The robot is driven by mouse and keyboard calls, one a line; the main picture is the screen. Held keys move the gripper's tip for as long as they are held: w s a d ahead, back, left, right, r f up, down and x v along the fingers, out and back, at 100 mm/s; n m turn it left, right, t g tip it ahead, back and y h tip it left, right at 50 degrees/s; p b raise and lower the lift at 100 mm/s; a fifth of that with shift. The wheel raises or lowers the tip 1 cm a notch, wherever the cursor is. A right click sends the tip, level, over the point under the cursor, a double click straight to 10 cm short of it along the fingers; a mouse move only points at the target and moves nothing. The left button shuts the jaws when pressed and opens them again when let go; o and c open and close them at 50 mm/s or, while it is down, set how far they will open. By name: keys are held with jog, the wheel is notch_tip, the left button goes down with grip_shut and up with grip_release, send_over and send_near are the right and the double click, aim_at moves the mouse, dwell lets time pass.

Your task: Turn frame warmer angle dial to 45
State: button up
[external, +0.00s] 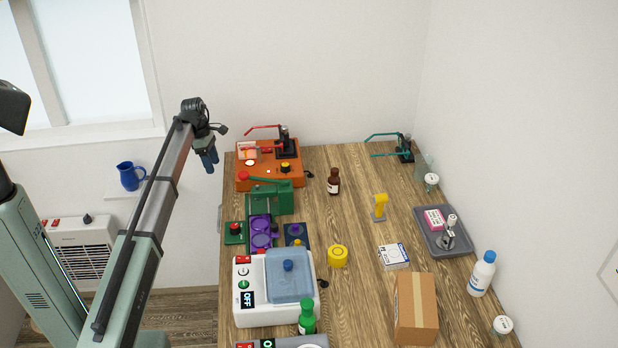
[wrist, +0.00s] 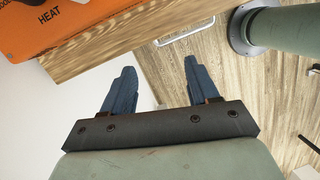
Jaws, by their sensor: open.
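The orange device (external: 262,182), which appears to be the frame warmer, sits at the back left corner of the table. A dark round knob (external: 285,167) is on its top; I cannot read any angle marking. A corner of the orange device with the word HEAT (wrist: 50,15) shows at the upper left of the wrist view, where no dial is visible. My gripper (external: 209,160) is open and empty, raised in the air left of the orange device. Its two blue fingers (wrist: 160,68) are apart in the wrist view, with nothing between them.
A green device (external: 272,198) stands just in front of the orange one. A white device with a blue lid (external: 245,310) is nearer on the left. A brown bottle (external: 334,182) stands to the right. The wooden table (external: 345,220) has bare room in its middle.

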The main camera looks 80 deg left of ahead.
jog(key=w+r+g, duration=0.1)
jog(key=w+r, duration=0.6)
jog(key=g+y, duration=0.1)
send_near(286, 164)
jog(key=f, duration=0.8)
jog(key=shift+d+f, duration=0.3)
jog(key=shift+d, duration=0.1)
jog(key=c, duration=1)
jog(key=shift+c, duration=0.2)
